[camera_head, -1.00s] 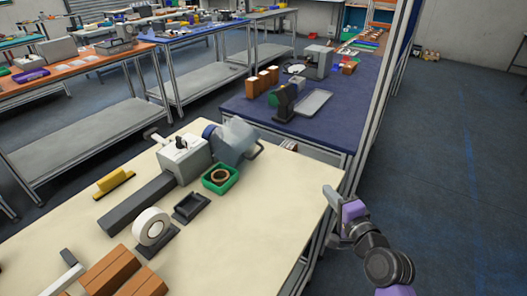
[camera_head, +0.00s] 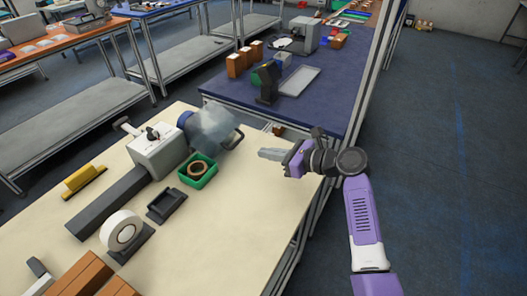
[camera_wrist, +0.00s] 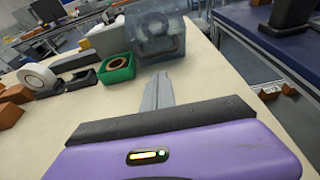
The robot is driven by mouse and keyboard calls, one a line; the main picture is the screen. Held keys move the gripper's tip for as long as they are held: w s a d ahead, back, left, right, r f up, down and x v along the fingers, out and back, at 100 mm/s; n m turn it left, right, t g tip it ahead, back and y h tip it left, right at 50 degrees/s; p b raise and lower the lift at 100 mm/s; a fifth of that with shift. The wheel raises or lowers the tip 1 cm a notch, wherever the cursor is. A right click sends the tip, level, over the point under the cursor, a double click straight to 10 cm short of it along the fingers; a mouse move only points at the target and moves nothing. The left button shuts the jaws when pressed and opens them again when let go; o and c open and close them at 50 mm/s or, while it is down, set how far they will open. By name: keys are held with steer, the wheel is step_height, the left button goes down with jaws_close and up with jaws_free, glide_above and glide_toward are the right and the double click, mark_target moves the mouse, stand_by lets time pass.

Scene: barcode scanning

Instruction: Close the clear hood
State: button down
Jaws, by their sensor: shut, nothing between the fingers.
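The clear hood (camera_head: 213,127) is a see-through, bluish cover at the right end of a grey machine (camera_head: 160,150). A dark handle (camera_head: 238,138) sticks out on its right side. In the wrist view the hood (camera_wrist: 150,32) stands ahead at the top centre, with its handle facing me. How far it is open is hard to tell. My gripper (camera_head: 262,153) is to the right of the hood, near the table's right edge, apart from the handle. Its fingers (camera_wrist: 160,80) are together, empty, and point toward the hood.
A green bin (camera_head: 198,172) holding a brown roll sits just in front of the hood. A black tray (camera_head: 167,206), a white tape roll (camera_head: 121,231) and brown boxes (camera_head: 95,275) lie nearer. The blue table (camera_head: 320,110) stands behind. The cream tabletop (camera_head: 235,215) is clear at right.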

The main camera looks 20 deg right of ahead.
steer(key=x, duration=0.8)
